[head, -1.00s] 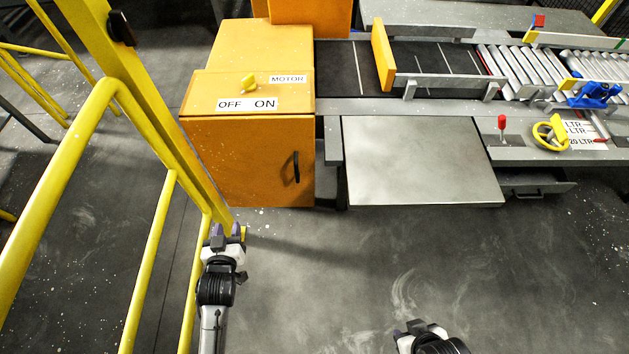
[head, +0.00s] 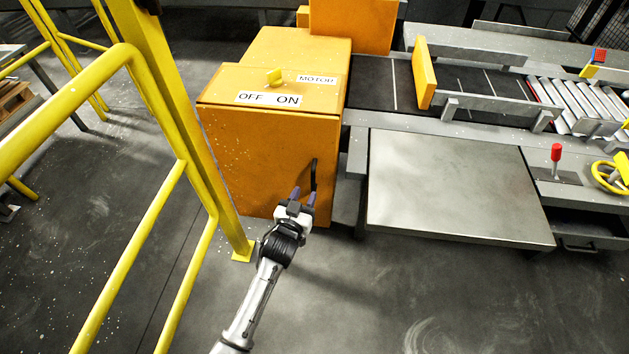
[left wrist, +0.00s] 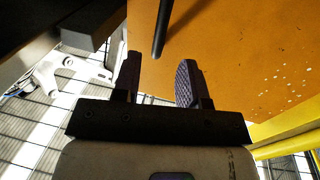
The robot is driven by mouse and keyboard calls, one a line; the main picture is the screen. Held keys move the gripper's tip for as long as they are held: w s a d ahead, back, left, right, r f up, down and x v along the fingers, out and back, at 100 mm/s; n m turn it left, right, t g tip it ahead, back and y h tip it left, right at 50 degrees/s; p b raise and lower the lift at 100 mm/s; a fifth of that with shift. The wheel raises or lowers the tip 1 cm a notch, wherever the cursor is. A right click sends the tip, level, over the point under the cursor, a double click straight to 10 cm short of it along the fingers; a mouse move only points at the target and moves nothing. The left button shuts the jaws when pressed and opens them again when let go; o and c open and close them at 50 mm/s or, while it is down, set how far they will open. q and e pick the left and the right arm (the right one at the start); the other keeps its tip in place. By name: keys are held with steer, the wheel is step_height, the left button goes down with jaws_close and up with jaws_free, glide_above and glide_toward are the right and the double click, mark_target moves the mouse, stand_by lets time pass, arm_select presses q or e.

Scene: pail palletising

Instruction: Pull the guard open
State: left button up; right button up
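The guard appears to be the front panel (head: 255,160) of the orange motor box, and it looks shut. A black upright bar handle (head: 313,178) is on its right side. My left gripper (head: 302,194) is open just in front of the panel, at the lower part of the handle. In the left wrist view, the two dark fingers (left wrist: 160,64) stand apart and empty. The handle (left wrist: 161,30) lies just beyond the fingertips, roughly in line with the gap. I cannot tell whether they touch. My right gripper is out of view.
A yellow rail and post (head: 190,130) stand close on the left of the box. A grey metal plate (head: 450,190) and the conveyor (head: 460,85) are on the right. Floor in front is clear.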

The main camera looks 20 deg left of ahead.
mark_target(312, 179)
arm_select(q)
steer(key=w+b, duration=0.2)
steer(key=w, duration=0.3)
steer(key=shift+w+f, duration=0.15)
steer(key=shift+w, duration=0.95)
jaws_close()
